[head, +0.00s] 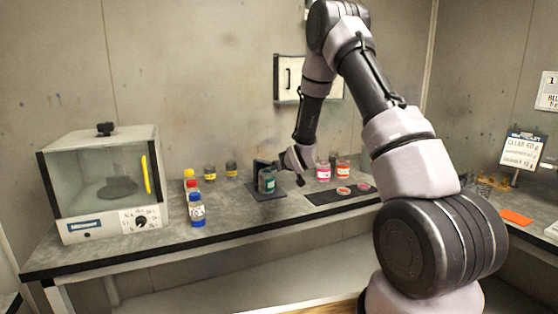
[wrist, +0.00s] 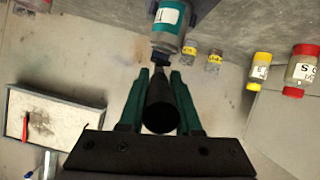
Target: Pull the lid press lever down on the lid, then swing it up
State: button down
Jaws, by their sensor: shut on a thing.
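The lid press (head: 262,193) has a dark flat base and a dark upright on the bench. A jar with a teal label (head: 267,180) stands on the base; it also shows at the top of the wrist view (wrist: 169,22). My gripper (head: 292,164) is just right of the press and the jar, above the bench. In the wrist view my gripper (wrist: 160,85) has its two green fingers shut on a black round lever handle (wrist: 159,110). The lever's exact angle, and whether it touches the lid, I cannot tell.
A clear-fronted cabinet (head: 103,184) stands at the left. Small bottles, including a blue-capped one (head: 197,210), stand left of the press. Red-labelled jars (head: 342,170) and a dark mat (head: 325,197) are on the right. The bench front between the blue-capped bottle and mat is mostly clear.

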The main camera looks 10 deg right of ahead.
jog(key=shift+s+f+t, duration=0.1)
jog(key=shift+f+t, duration=0.3)
jog(key=shift+f, duration=0.45)
jog(key=c, duration=0.6)
grip_release()
jog(key=v, duration=1)
jog(key=shift+s, duration=0.35)
jog(key=shift+d, duration=0.15)
